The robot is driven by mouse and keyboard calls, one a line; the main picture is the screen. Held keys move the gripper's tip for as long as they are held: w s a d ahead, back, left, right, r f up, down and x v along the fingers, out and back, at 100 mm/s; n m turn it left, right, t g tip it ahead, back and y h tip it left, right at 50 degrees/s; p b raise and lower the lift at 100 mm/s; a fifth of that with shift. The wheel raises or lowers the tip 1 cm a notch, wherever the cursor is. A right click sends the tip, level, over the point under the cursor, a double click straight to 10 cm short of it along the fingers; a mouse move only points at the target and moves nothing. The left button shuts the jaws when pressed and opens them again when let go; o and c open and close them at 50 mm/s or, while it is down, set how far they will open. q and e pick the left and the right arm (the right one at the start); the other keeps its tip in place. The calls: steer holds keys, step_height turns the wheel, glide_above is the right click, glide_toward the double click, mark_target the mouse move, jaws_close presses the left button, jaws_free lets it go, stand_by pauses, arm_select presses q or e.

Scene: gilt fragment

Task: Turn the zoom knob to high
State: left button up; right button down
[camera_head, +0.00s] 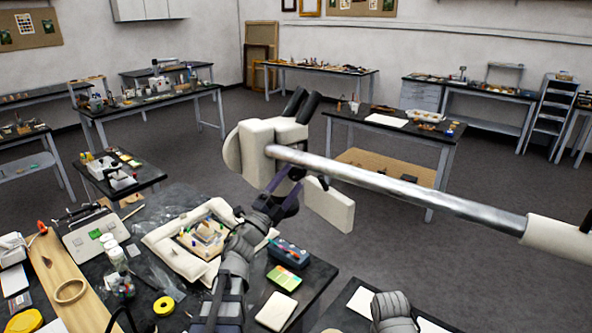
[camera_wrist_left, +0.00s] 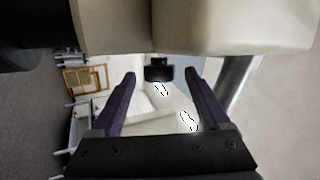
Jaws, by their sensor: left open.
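The microscope head (camera_head: 262,142) is cream-white with two black eyepieces, held out on a long metal boom. My left gripper (camera_head: 291,177) is just below the head, its purple-grey fingers pointing up at its underside. In the left wrist view, a short black knob (camera_wrist_left: 159,70) sticks out from the cream housing (camera_wrist_left: 230,25). It lies between the open fingers of the left gripper (camera_wrist_left: 161,77), near their tips, with a gap on each side. I cannot read any zoom marking on it. In the head view the knob is mostly hidden. My right gripper is out of view.
The metal boom (camera_head: 400,187) runs right from the head, close to my left gripper. A pale panel (camera_head: 329,205) hangs beside the gripper.

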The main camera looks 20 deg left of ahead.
mark_target(291, 176)
arm_select(q)
steer(key=x, duration=0.3)
steer(key=shift+p, duration=0.4)
jaws_close()
steer(key=shift+r+p, duration=0.2)
steer(key=shift+p, duration=0.4)
steer(key=m+g+p, duration=0.1)
steer(key=g+p, duration=0.1)
steer(key=p, duration=0.3)
steer(key=g+y+p, duration=0.1)
steer(key=g+p, duration=0.2)
steer(key=p, duration=0.2)
steer(key=shift+m+g+y, duration=0.3)
steer(key=shift+m, duration=0.1)
steer(key=shift+f+g+p, duration=0.2)
steer(key=shift+g+p, duration=0.3)
steer(key=shift+p, duration=0.3)
